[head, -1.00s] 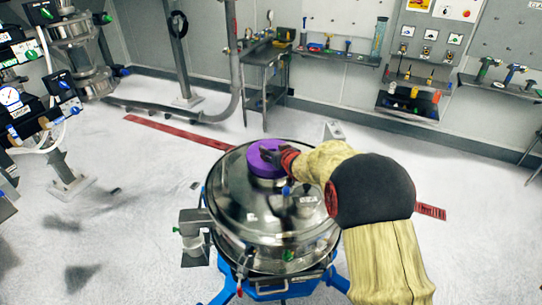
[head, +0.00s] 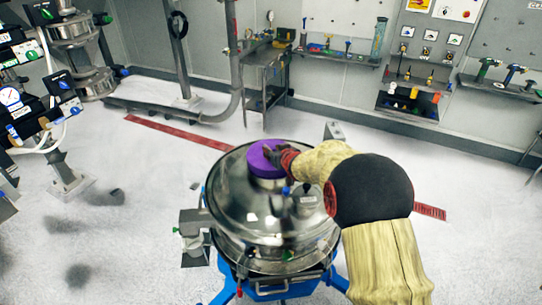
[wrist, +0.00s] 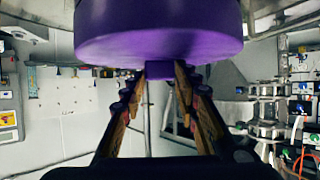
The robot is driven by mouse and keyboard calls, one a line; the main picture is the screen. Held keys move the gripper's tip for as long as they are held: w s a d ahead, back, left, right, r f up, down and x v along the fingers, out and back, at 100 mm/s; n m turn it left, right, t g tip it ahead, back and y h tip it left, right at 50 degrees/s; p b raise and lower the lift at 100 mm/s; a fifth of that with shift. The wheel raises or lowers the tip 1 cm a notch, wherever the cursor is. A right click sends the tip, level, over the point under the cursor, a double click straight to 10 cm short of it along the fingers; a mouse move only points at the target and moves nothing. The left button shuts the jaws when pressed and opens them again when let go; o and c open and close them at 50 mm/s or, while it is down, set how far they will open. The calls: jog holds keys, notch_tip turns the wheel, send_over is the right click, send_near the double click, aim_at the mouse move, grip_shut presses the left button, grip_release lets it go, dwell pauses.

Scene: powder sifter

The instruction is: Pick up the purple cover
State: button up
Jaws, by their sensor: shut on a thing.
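The purple cover (head: 264,158) is a round cap on top of the steel sifter (head: 262,205) in the head view. In the wrist view the purple cover (wrist: 158,30) fills the top middle, with a small tab (wrist: 159,71) at its near edge. My gripper (wrist: 164,70) is shut on that tab, one finger on each side. In the head view my gripper (head: 278,155) reaches the cover from the right. Whether the cover still touches the sifter's neck is hard to tell.
Small fittings (head: 305,200) stand on the sifter lid close to my arm. A steel side table (head: 266,80) and wall shelves (head: 340,57) with tools are at the back. Machinery with gauges (head: 40,100) is at the left. The floor around the sifter is mostly clear.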

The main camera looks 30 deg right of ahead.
jog(key=shift+c, duration=1)
